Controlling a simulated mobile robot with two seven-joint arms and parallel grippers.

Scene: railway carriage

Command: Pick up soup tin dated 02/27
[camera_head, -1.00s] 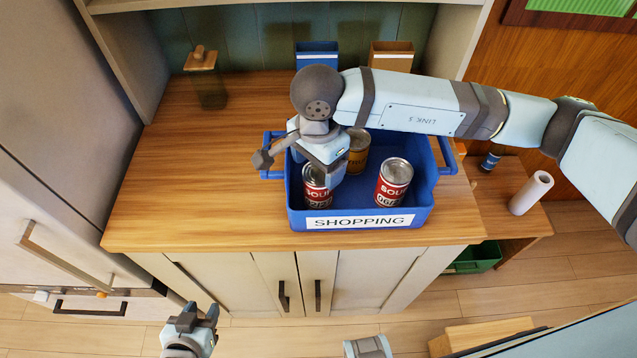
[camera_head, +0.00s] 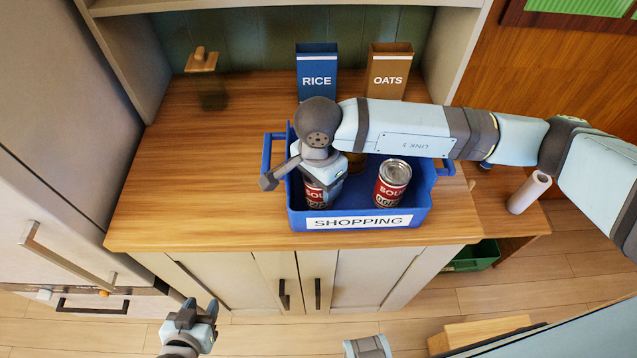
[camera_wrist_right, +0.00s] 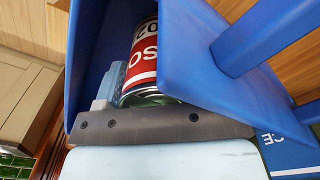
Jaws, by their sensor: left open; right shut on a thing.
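A blue crate labelled SHOPPING (camera_head: 360,222) stands on the wooden counter. My right gripper (camera_head: 320,182) reaches down into its left part and is shut on a red-and-white soup tin (camera_head: 313,196). The gripper covers much of this tin; its date is only partly readable. In the right wrist view the same tin (camera_wrist_right: 143,62) shows "02" between the blue crate walls. A second soup tin (camera_head: 391,184), its date seeming to start with 06, stands upright to the right, apart from the gripper. A third tin (camera_head: 355,163) behind is mostly hidden by my arm. My left gripper (camera_head: 200,308) is open and empty, low in front of the cupboard.
A blue RICE box (camera_head: 316,72) and a brown OATS box (camera_head: 388,72) stand behind the crate. A glass jar (camera_head: 208,85) with a wooden lid is at the back left. The counter left of the crate is clear.

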